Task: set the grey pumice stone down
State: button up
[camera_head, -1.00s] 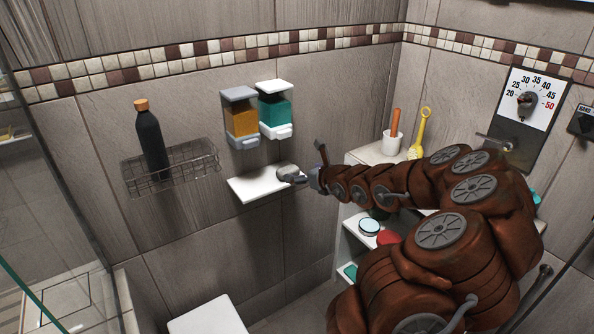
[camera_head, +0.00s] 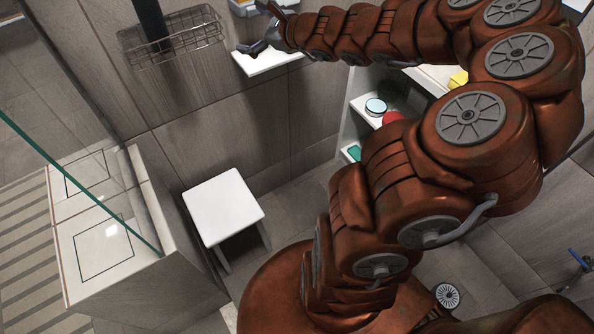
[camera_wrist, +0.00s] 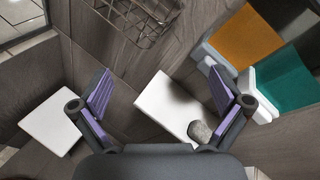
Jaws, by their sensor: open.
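The grey pumice stone (camera_wrist: 200,132) rests on the white wall shelf (camera_wrist: 168,106), near the shelf's right-hand end in the wrist view. My gripper (camera_wrist: 160,80) is open, with its two purple-padded fingers wide apart and nothing between the pads. The stone lies beside the right finger, close to its base in the picture; I cannot tell whether they touch. In the head view my gripper (camera_head: 257,30) is over the white shelf (camera_head: 270,65), and I cannot make out the stone there.
A wire basket (camera_head: 172,38) with a dark bottle (camera_head: 150,18) hangs left of the shelf. Orange (camera_wrist: 243,40) and teal (camera_wrist: 288,80) dispensers hang close to the right finger. A white stool (camera_head: 222,207) stands below. A glass panel edge (camera_head: 80,185) crosses the left side.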

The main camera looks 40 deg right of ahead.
jog(key=s+a+r+n+g+y, duration=0.1)
jog(key=s+a+n+y, duration=0.1)
jog(key=a+n, duration=0.35)
jog(key=s+a+r+n+g+y, duration=0.1)
jog(key=a+n+g+y, duration=0.15)
jog(key=a, duration=0.65)
jog(key=s+a+f+n+g, duration=0.2)
jog(key=s+a+n+g, duration=0.1)
jog(key=s+a+n, duration=0.3)
jog(key=s+a+f+n+g, duration=0.3)
jog(key=s+a+n, duration=0.2)
jog(key=s+a, duration=0.25)
jog(key=s+d+f+n+g+h, duration=0.1)
jog(key=s+f+n+g, duration=0.1)
jog(key=s, duration=0.4)
jog(key=s+d+f+n+g+h, duration=0.1)
jog(key=s+f+n+g+h, duration=0.15)
jog(key=s, duration=0.25)
jog(key=s+d+f+n+g+h, duration=0.2)
jog(key=s+d+h, duration=0.3)
jog(key=s+d, duration=0.5)
jog(key=shift+s+f+n, duration=0.15)
jog(key=shift+s+n, duration=0.05)
jog(key=shift+n, duration=0.35)
